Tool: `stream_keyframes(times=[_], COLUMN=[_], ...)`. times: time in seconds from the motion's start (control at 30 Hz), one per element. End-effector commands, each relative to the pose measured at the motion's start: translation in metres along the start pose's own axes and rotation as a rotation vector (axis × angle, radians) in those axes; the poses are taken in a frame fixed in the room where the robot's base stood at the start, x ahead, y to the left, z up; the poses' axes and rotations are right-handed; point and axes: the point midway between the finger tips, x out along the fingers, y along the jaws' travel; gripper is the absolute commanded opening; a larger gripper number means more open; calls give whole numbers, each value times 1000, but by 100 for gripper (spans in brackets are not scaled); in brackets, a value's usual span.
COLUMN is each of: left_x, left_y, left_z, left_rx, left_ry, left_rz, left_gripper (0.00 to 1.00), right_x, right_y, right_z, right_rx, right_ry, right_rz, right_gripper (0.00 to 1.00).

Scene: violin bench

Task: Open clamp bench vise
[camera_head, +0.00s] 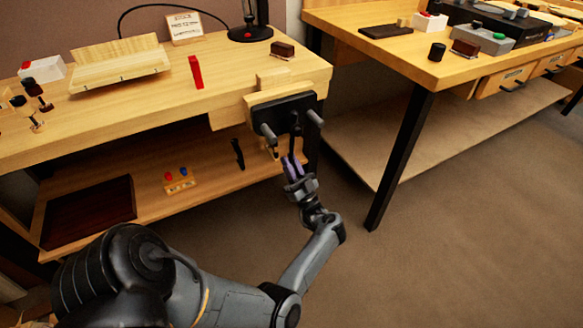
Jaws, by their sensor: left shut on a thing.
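The bench vise (284,113) is a dark block with two grey rods, fixed at the front right corner of the left workbench. A wooden jaw piece sits above it and against the bench edge. A dark handle hangs at its front, partly hidden by my gripper. My left gripper (292,165), with purplish fingers, is just below the vise, shut on what looks like the handle's lower end. The exact contact is too small to see clearly. My right gripper is not in view.
The left workbench (130,112) holds a wooden rack (119,64), a red block (195,72) and a lamp base (250,33). A lower shelf carries a dark panel (88,213). A second bench stands at right, its black leg (400,160) near open floor.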

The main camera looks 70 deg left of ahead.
Motion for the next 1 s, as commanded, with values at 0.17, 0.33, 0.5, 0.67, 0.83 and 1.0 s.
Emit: stream_keyframes(times=[0.17, 0.33, 0.5, 0.67, 0.83, 1.0], left_x=[2, 2, 2, 1, 0, -12], left_y=[0, 0, 0, 0, 0, 0], left_z=[1, 1, 1, 1, 1, 2], left_rx=[-2, -1, -1, -1, -1, 1], left_ry=[-1, -1, -1, -1, -1, -3], left_rz=[-5, -4, -4, -3, -3, -3], left_gripper=[0, 0, 39, 39, 39, 39], right_x=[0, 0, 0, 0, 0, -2], right_y=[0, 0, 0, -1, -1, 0], right_z=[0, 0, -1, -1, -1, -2], right_rx=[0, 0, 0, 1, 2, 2], right_ry=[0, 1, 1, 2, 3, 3], right_rz=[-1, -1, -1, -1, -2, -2], right_gripper=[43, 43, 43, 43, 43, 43])
